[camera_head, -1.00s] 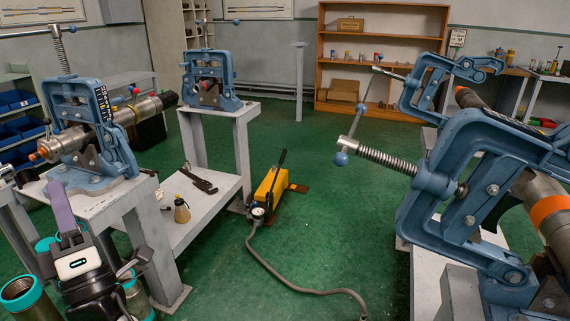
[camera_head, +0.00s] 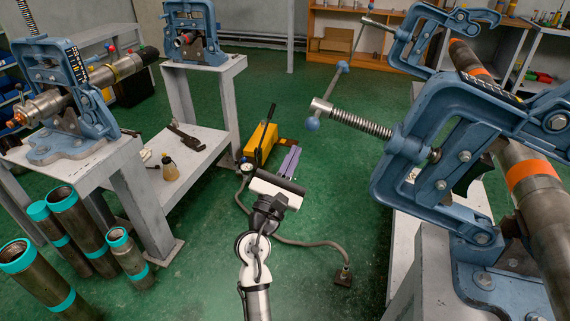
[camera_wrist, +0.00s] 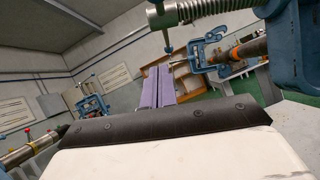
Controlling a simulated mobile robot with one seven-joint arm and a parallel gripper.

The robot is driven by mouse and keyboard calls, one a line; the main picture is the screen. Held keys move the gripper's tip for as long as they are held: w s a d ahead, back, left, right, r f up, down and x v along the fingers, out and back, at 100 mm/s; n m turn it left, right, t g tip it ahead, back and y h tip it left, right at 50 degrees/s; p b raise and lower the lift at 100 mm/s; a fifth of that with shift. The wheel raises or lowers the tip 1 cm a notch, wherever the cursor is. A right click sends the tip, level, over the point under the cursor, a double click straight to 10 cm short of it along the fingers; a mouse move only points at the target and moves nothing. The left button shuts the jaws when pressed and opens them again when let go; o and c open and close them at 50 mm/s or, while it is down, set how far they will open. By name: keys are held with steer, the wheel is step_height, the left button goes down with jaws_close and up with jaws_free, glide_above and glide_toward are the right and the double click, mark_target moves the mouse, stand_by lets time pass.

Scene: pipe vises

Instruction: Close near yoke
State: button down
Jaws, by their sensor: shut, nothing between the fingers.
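The near pipe vise on the right has a blue yoke (camera_head: 393,165) swung over to the left, off the pipe. Its threaded screw (camera_head: 360,123) points left and ends in a cross handle (camera_head: 322,106) with a blue ball. A steel pipe (camera_head: 535,195) with an orange band lies in this vise. In the wrist view the screw (camera_wrist: 212,10) crosses the top right, beside part of the blue yoke (camera_wrist: 288,50). My gripper (camera_head: 290,158), with purple fingers, is shut and empty, left of and below the screw handle in the head view. The fingers also show in the wrist view (camera_wrist: 157,86).
A second blue yoke (camera_head: 413,52) stands tilted behind the near one. Teal-banded pipes (camera_head: 75,225) stand on the floor. A yellow pump (camera_head: 262,140) and hose lie mid-floor. Green floor between the benches is otherwise clear.

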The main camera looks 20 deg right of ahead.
steer(key=w+d+r+p, duration=0.3)
steer(key=r, duration=0.2)
steer(key=shift+d+r, duration=0.3)
steer(key=shift+r, duration=0.1)
